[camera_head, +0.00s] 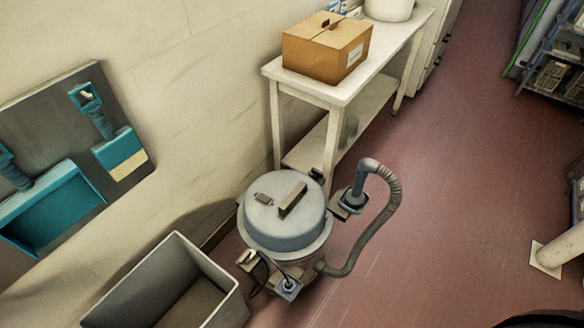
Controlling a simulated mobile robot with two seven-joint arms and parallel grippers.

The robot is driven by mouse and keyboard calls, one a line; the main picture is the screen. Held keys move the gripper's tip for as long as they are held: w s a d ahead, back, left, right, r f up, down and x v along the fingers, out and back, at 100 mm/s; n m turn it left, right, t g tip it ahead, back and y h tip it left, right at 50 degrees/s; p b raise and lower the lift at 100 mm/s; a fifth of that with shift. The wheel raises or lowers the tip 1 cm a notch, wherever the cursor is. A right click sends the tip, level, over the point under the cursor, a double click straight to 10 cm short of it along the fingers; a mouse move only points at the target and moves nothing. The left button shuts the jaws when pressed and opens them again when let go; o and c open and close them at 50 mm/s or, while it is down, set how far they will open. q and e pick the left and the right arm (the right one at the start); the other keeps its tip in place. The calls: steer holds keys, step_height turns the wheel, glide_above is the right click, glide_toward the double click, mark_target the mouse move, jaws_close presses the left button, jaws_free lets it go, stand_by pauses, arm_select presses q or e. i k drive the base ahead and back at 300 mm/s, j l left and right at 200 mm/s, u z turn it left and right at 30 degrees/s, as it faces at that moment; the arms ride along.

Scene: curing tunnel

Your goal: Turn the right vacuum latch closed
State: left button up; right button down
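The vacuum (284,222) stands upright on the floor at the lower middle of the head view. It has a round grey lid with a bar handle (292,198) on top. A dark latch-like part (253,265) sits at its left front side, and another small dark part (317,176) shows at the back right of the lid rim. I cannot tell for sure which part is the right latch, or whether it is open or closed. A ribbed hose (385,215) loops out on the vacuum's right side. Neither of my grippers is in view.
An open grey bin (165,285) stands left of the vacuum, close by. A white table (345,90) with a cardboard box (327,47) is behind it along the wall. A teal dustpan (45,207) and brush (118,150) hang left. The red floor at right is mostly clear.

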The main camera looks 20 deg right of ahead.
mark_target(315, 173)
steer(key=i+l+u, duration=0.15)
steer(key=l+u, duration=0.25)
steer(key=l, duration=0.2)
steer(key=l+u, duration=0.4)
steer(key=l, duration=0.15)
steer(key=l+u, duration=0.4)
steer(key=l, duration=0.25)
